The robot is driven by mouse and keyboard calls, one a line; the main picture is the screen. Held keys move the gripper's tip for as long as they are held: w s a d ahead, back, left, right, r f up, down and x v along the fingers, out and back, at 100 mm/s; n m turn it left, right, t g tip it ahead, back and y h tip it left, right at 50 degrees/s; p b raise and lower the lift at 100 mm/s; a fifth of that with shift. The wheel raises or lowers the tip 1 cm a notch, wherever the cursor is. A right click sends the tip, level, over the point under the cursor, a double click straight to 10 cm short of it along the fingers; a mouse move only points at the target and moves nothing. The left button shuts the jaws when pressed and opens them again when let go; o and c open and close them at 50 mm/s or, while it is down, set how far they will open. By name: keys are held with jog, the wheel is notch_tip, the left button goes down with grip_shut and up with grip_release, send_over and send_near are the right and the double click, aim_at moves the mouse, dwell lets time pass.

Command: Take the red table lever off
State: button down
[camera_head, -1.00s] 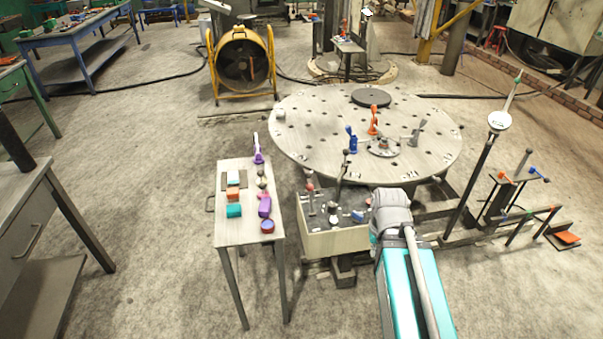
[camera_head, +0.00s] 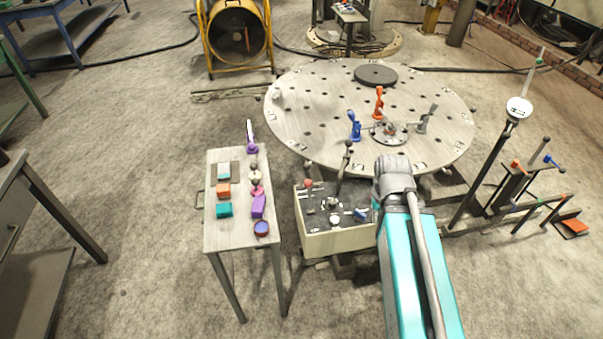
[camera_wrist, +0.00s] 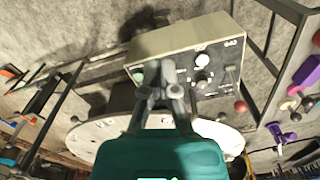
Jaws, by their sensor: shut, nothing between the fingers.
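The red-knobbed lever (camera_head: 308,184) stands up at the left end of the control box (camera_head: 338,243), in front of the round table (camera_head: 310,120). In the wrist view the red knob (camera_wrist: 240,106) is at the right end of the box (camera_wrist: 190,42), which appears upside down. My gripper (camera_wrist: 160,75) is shut and empty in the wrist view. It overlaps the left part of the box panel, apart from the red knob. In the head view my arm hides the box's right end, and my fingers cannot be seen.
A second lever with a dark knob (camera_head: 348,144) rises behind the box. Blue (camera_head: 355,127) and orange (camera_head: 379,102) clamps stand on the round table. A side table (camera_head: 212,240) with small coloured items is close on the left. A tall gauge stand (camera_head: 519,108) is on the right.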

jog(key=shift+d, duration=0.25)
jog(key=shift+w, duration=0.1)
jog(key=w+a+f+n+b, duration=0.1)
jog(key=w+a+n, duration=0.1)
jog(key=w+a, duration=0.9)
jog(key=w+a+f+n+t+y+b, duration=0.1)
jog(key=w+a+n, duration=0.2)
jog(key=w+a, duration=0.9)
jog(key=w, duration=0.4)
jog(key=shift+w, duration=0.2)
jog(key=shift+f+b, duration=0.2)
jog(key=shift+b, duration=0.1)
